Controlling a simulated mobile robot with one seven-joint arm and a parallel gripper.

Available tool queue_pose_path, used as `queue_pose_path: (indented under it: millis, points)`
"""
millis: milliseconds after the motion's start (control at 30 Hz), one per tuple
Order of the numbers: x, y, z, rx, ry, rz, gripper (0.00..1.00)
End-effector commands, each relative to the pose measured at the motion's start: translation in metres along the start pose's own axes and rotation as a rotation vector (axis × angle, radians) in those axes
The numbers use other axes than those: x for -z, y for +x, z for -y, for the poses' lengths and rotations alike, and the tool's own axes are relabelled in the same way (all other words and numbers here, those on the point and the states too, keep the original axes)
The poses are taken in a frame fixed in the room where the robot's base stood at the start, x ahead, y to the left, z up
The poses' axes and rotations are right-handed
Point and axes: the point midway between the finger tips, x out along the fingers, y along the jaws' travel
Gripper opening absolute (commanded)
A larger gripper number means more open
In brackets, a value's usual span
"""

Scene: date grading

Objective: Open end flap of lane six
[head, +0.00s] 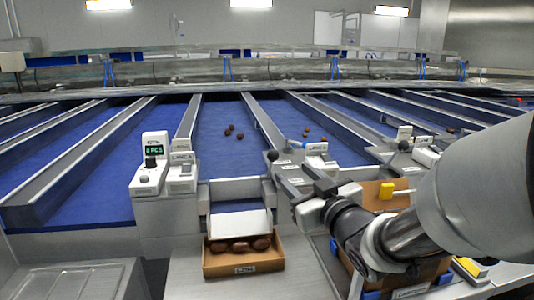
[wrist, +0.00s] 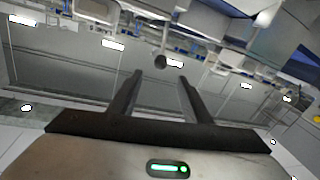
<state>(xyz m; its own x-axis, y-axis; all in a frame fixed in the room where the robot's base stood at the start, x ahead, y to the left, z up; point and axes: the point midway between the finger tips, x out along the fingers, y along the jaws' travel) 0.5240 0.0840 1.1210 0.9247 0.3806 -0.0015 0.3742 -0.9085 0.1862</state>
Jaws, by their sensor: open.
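A black ball knob (head: 272,156) stands at the right side of the front end of the middle blue lane (head: 225,150). A pale end panel (head: 236,188) crosses that lane's front end. I cannot read the lane labels well enough to tell which is six. My gripper (head: 290,178) is open and empty, just in front of the knob. In the wrist view the fingers of my gripper (wrist: 160,76) are spread, and the knob (wrist: 160,62) shows between and slightly beyond their tips. They do not visibly touch it.
A cardboard box (head: 243,268) holding several dates stands below the lane end. A control post with a green display (head: 153,150) is to the left, and a small white unit (head: 317,152) to the right. Another box (head: 385,192) is partly behind my arm. Loose dates (head: 234,131) lie in the lane.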

Motion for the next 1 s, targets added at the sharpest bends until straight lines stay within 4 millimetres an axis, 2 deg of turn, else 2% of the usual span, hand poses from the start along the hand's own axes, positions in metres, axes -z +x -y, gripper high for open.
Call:
queue_pose_path:
  millis: [133,267,700,900,1000]
  points:
    - [-0.002,0.007,0.001,0.008,-0.008,-0.003,0.44]
    - [-0.003,0.026,0.002,0.008,-0.006,-0.003,0.44]
    - [-0.003,0.121,0.003,0.007,-0.003,-0.003,0.44]
    - [-0.002,0.155,0.003,0.007,-0.004,-0.002,0.44]
    - [-0.001,0.166,0.003,0.006,-0.005,-0.003,0.44]
